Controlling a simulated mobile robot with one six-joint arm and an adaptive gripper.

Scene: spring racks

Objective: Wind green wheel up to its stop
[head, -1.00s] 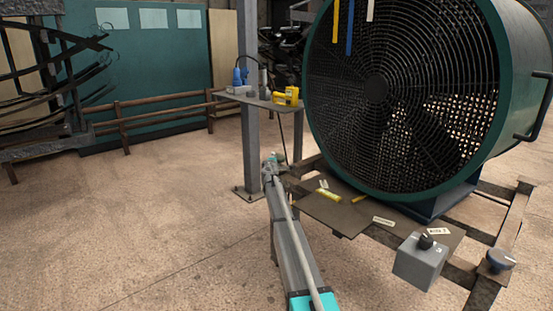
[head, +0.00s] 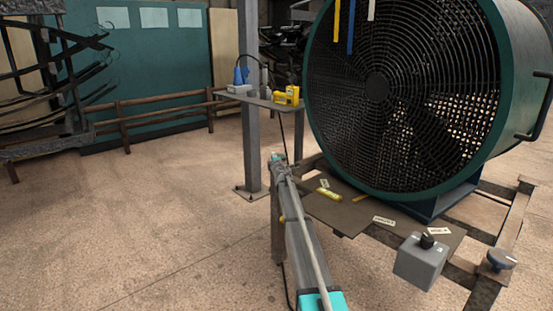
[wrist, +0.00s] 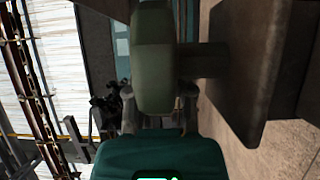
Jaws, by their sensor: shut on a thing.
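In the wrist view a dull green wheel (wrist: 153,60) shows edge-on, on a short stub (wrist: 203,60) that runs right to a dark panel (wrist: 258,62). My gripper (wrist: 157,97) has a finger on either side of the wheel's lower rim and is shut on it. In the head view my gripper (head: 278,163) is at the far end of my arm, near the left edge of the brown bench plate (head: 345,218). The wheel cannot be made out there, and its turning mark or stop is not visible.
A large caged fan (head: 376,88) stands behind the plate. A grey box with a black knob (head: 420,262) and another dark knob (head: 501,259) sit at the front right. Open floor lies left.

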